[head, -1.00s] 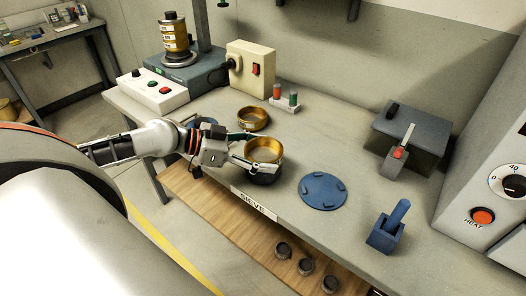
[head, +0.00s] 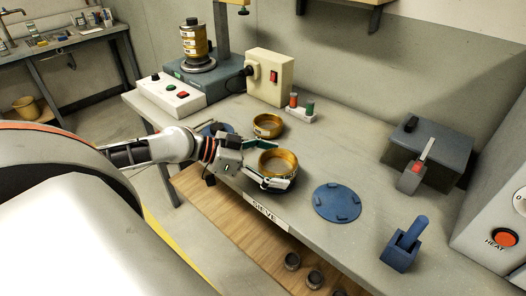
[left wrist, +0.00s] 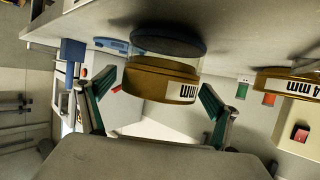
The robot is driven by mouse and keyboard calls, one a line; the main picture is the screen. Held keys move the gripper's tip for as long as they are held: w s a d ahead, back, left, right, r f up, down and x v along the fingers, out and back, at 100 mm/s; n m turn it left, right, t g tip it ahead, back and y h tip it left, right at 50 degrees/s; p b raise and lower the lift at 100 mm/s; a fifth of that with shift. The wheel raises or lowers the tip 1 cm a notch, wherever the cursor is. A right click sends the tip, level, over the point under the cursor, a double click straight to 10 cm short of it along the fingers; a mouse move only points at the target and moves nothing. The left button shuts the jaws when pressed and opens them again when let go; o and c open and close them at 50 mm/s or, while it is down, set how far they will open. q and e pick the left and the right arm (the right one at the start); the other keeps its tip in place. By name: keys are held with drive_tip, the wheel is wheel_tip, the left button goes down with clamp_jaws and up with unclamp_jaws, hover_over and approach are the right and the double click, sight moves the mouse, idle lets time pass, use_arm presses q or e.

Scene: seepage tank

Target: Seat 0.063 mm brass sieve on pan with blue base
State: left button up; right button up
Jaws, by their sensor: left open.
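A brass sieve ring (head: 278,172) stands near the front edge of the bench, above a dark blue base (head: 276,187). The left wrist view, which is upside down, shows the brass ring (left wrist: 150,84) with a label ending in "mm" and the blue base (left wrist: 168,41) on the bench side. The label's number is hidden, and I cannot tell how firmly ring and base fit. My left gripper (head: 272,164) is open, its fingers on either side of the ring. In the wrist view the open fingers (left wrist: 158,88) show apart from the ring. My right gripper is not in view.
A second brass sieve (head: 267,127) stands just behind. A round blue plate (head: 337,203) with raised lugs lies to the right, with a blue holder (head: 402,250) beyond it. A grey box (head: 428,155) and a shaker with stacked sieves (head: 194,42) stand farther back.

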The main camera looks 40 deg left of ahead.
use_arm(q)
drive_tip(key=v, duration=1.2)
drive_tip(key=shift+w, duration=0.1)
idle(0.5)
